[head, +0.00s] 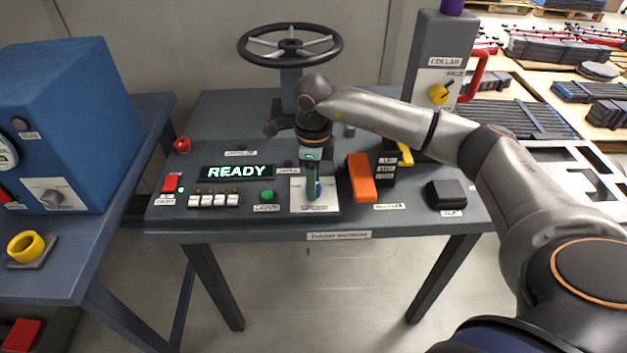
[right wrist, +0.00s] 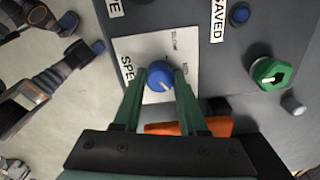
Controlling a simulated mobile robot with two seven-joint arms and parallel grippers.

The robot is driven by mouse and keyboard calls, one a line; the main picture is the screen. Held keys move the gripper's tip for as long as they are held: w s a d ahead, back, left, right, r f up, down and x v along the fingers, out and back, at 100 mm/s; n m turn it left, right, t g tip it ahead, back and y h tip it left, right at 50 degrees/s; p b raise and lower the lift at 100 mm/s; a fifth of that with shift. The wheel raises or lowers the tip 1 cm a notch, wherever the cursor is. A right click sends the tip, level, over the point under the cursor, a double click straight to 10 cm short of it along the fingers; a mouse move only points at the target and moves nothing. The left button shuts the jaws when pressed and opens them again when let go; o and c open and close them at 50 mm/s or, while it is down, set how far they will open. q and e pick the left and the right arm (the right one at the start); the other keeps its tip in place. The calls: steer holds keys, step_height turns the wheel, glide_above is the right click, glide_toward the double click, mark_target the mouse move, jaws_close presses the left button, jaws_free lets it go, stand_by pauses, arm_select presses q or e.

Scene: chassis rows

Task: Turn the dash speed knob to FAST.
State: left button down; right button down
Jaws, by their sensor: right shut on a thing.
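The speed knob is a round blue knob (right wrist: 160,76) with a pale pointer line, on a white plate (right wrist: 128,48) lettered SPEED in the right wrist view. In the head view the white plate (head: 328,207) lies at the front of the dash, and the knob is mostly hidden behind my gripper. My right gripper (head: 312,190) points down over the plate. In the right wrist view its green fingers (right wrist: 159,90) are shut on the blue knob, one on each side. The small plate lettering is too blurred to read fully. My left gripper is not in view.
An orange lever block (head: 361,178) stands just right of the plate. A green button (head: 267,196) and a lit READY display (head: 238,171) are to the left. A steering wheel (head: 290,44) rises behind. A grey column (head: 443,50) with a yellow knob stands at the back right.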

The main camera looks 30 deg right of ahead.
steer(key=shift+m, duration=0.5)
steer(key=shift+c, duration=2.3)
jaws_free()
steer(key=shift+r, duration=0.1)
step_height(320, 180, up, 12)
steer(key=shift+r, duration=0.2)
